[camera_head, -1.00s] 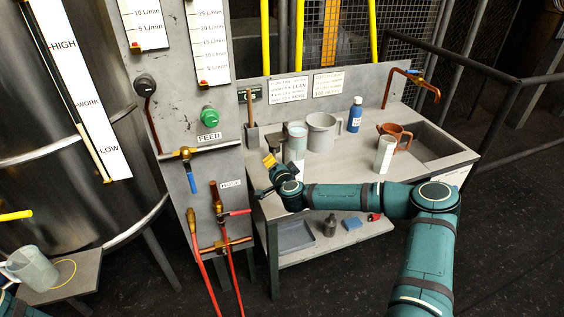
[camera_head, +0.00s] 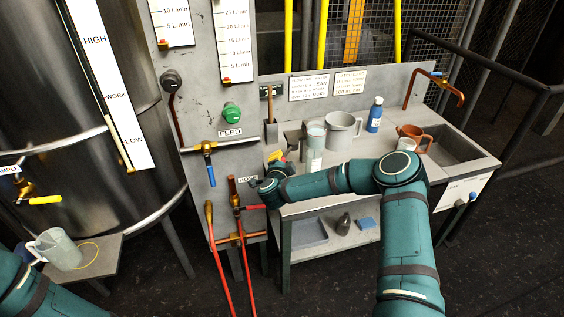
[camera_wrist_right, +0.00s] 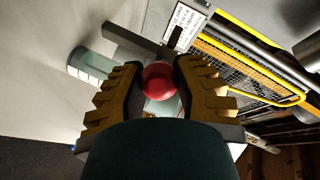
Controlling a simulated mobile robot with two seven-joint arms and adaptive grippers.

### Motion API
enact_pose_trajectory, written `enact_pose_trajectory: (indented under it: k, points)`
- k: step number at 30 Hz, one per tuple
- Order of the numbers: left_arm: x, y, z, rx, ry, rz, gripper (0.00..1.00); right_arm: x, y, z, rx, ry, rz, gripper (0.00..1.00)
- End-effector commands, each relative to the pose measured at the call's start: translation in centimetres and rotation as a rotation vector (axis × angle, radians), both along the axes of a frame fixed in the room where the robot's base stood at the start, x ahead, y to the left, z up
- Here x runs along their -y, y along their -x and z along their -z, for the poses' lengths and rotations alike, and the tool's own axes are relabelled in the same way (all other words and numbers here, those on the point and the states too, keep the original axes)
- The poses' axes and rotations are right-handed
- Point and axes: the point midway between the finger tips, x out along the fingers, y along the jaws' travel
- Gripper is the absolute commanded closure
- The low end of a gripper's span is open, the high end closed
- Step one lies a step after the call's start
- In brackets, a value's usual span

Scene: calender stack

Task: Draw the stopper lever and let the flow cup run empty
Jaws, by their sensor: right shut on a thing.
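My right gripper (camera_head: 277,160) is low at the left end of the bench, beside a clear cup with pale contents (camera_head: 316,131). In the right wrist view its yellow fingers (camera_wrist_right: 162,82) are shut around a round red knob (camera_wrist_right: 158,80). Whether the knob belongs to the stopper lever cannot be told; its stem is hidden. A clear vessel (camera_wrist_right: 162,106) shows behind the knob, and a clear cylinder (camera_wrist_right: 90,66) lies off to the left. Which vessel is the flow cup is not certain. My left arm enters at the lower left; its gripper is out of view.
A grey jug (camera_head: 342,130), blue bottle (camera_head: 375,115) and brown mug (camera_head: 411,135) stand on the bench (camera_head: 455,182). A clear pitcher (camera_head: 58,250) stands on a small side table (camera_head: 100,262). Red hoses and valves (camera_head: 238,207) hang close left of my right gripper.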

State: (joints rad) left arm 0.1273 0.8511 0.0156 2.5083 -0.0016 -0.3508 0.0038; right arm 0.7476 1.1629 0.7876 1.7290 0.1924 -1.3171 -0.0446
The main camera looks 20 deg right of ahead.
Motion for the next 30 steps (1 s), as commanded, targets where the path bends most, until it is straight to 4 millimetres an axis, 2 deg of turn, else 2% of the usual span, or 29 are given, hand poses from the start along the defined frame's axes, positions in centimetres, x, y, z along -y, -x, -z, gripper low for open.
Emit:
enact_pose_trajectory:
  k: [5, 6, 9, 22, 26, 30]
  points:
    - [0.0, 0.0, 0.0, 0.000, 0.000, 0.000, 0.53, -0.1, -0.1, -0.2, 0.004, -0.001, -0.002, 1.00]
    - [0.0, 0.0, 0.0, 0.000, 0.000, 0.000, 0.53, -0.1, -0.1, -0.2, 0.005, 0.000, -0.003, 0.66]
    - [0.0, 0.0, 0.0, 0.000, 0.000, 0.000, 0.53, -0.1, -0.1, -0.2, 0.003, 0.000, -0.003, 0.36]
    - [0.0, 0.0, 0.0, 0.000, 0.000, 0.000, 0.53, -0.5, 0.6, -0.3, 0.001, -0.001, -0.005, 0.36]
    - [0.0, 0.0, 0.0, 0.000, 0.000, 0.000, 0.53, -1.5, 2.1, -0.7, 0.001, 0.000, -0.007, 0.36]
    - [0.0, 0.0, 0.0, 0.000, 0.000, 0.000, 0.53, -3.0, 4.5, -1.3, 0.000, 0.000, -0.007, 0.36]
